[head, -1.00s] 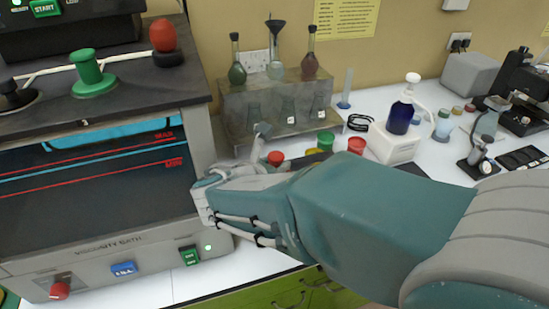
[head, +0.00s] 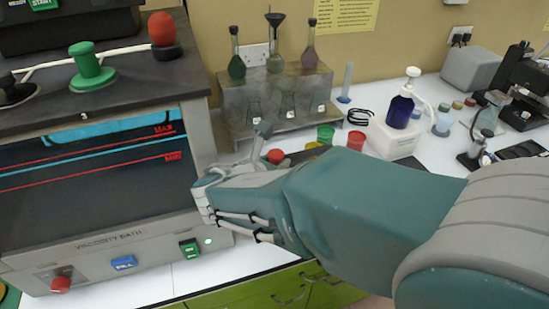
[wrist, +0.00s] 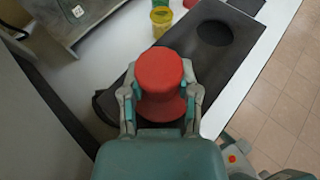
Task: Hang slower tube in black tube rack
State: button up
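A red stopper-like tube top (wrist: 160,82) sits between the two fingers of my gripper (wrist: 160,102) in the wrist view, with a finger pressed to each side. The tube below it is hidden. In the head view the red top (head: 275,156) shows just beyond my gripper. A black plate with a dark round hole, likely the black tube rack (wrist: 235,60), lies under and beyond the red top in the wrist view. The hole is ahead and to the right of the red top. I cannot tell whether the held piece touches the rack.
The viscosity bath (head: 95,245) stands at left, with another red stopper (head: 162,30) and a green stopper (head: 92,70) on top. A metal stand (head: 235,100) with flasks is behind. Green (head: 325,134) and red (head: 356,140) cups and a yellow cup (wrist: 161,17) are close by.

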jog(key=o, duration=0.4)
jog(key=shift+o, duration=0.2)
jog(key=shift+s+a, duration=0.1)
jog(key=v, duration=1.1)
jog(key=shift+s+a+r, duration=0.2)
jog(key=shift+s, duration=0.05)
